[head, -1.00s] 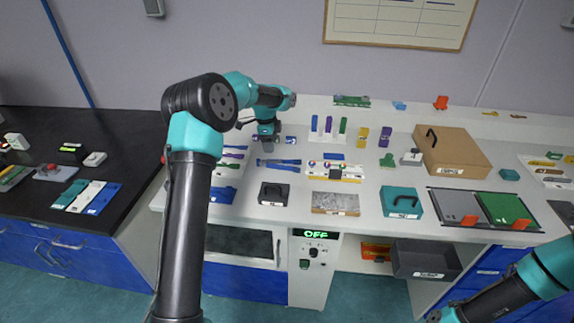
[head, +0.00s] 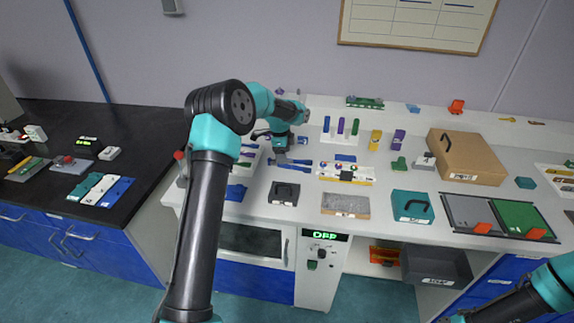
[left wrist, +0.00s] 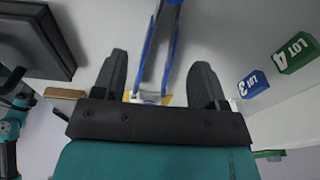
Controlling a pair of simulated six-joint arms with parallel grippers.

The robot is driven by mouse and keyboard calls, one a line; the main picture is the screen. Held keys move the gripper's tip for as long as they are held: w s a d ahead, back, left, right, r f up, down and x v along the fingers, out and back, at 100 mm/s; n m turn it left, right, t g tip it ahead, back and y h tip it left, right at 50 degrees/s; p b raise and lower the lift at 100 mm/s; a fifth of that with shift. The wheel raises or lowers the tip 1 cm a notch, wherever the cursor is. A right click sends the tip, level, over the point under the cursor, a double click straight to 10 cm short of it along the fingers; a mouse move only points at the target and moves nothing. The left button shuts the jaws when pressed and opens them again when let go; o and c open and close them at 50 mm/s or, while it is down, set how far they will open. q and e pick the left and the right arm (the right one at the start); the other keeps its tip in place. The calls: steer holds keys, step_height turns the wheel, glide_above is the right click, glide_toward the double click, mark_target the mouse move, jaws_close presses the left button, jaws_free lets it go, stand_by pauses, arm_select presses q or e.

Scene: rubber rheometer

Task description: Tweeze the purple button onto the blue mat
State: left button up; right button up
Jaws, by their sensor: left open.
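Blue tweezers (head: 301,162) lie on the white bench, and they show in the left wrist view (left wrist: 174,45). My left gripper (head: 281,156) is low over their left end. In the left wrist view its open fingers (left wrist: 160,78) stand on either side of the tweezers, with clear gaps and nothing held. A small purple button (head: 353,167) appears to sit on the white and yellow rack (head: 347,179) right of the tweezers. A small flat blue piece (head: 345,158) lies behind the rack; I cannot tell if it is the blue mat. My right gripper is out of view.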

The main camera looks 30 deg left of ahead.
arm_select(q)
steer(key=shift+w+d+f, duration=0.1)
steer(key=shift+d+f, duration=0.05)
steer(key=shift+f, duration=1.65)
steer(key=shift+c, duration=0.4)
steer(key=c, duration=0.6)
step_height(320, 180, up, 12)
